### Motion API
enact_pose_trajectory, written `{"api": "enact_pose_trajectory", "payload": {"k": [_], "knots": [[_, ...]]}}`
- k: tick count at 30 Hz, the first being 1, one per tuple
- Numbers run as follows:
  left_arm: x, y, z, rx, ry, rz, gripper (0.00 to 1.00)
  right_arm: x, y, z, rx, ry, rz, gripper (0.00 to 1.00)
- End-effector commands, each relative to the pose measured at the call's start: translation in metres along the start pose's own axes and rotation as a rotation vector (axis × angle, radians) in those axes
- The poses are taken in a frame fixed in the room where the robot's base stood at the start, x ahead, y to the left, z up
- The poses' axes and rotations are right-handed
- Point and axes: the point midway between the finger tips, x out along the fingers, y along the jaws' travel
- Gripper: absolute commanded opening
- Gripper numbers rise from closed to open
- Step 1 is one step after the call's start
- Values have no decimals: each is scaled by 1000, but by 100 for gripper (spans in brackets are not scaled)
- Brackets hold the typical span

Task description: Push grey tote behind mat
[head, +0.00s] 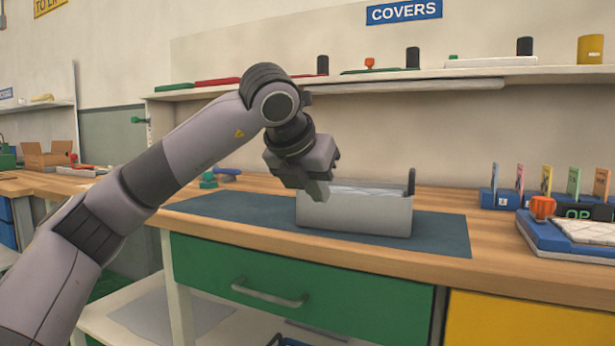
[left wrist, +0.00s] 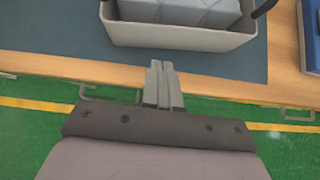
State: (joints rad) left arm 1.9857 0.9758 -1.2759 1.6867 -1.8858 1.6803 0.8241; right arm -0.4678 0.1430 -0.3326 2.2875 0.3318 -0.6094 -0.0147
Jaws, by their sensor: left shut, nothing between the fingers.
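A grey tote (head: 352,214) stands upright on the dark blue mat (head: 250,210) on the wooden workbench. Pale, wrapped contents show inside it, and a dark handle rises at its right end. My left gripper (head: 318,193) is at the tote's near left corner in the head view, fingers pointing down. In the left wrist view the left gripper (left wrist: 159,85) is shut and empty, at the near side of the tote (left wrist: 185,38). I cannot tell whether the fingers touch the tote's wall. The mat (left wrist: 60,60) extends past the tote on both sides. My right gripper is not in view.
A shelf (head: 440,75) with several small items runs along the wall behind. At the right stand a blue holder with coloured cards (head: 500,200) and a blue tray (head: 570,235). A strip of bare bench (head: 450,196) lies behind the mat.

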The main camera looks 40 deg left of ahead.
Motion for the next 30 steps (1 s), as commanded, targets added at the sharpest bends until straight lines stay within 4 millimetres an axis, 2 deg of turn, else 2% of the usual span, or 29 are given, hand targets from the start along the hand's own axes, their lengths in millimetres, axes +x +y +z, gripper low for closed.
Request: {"api": "enact_pose_trajectory", "payload": {"k": [1, 3, 9, 26, 30], "knots": [[14, 0, -3, 0, 3, 1, 0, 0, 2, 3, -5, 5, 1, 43], [16, -1, 8, 0, 1, -1, 0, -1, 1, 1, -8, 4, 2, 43], [30, -1, 22, 0, 1, -1, 0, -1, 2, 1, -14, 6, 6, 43], [36, -1, 29, 2, 0, -1, 0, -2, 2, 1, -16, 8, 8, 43], [40, -1, 38, 0, 2, -1, 0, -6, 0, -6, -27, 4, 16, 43]]}}
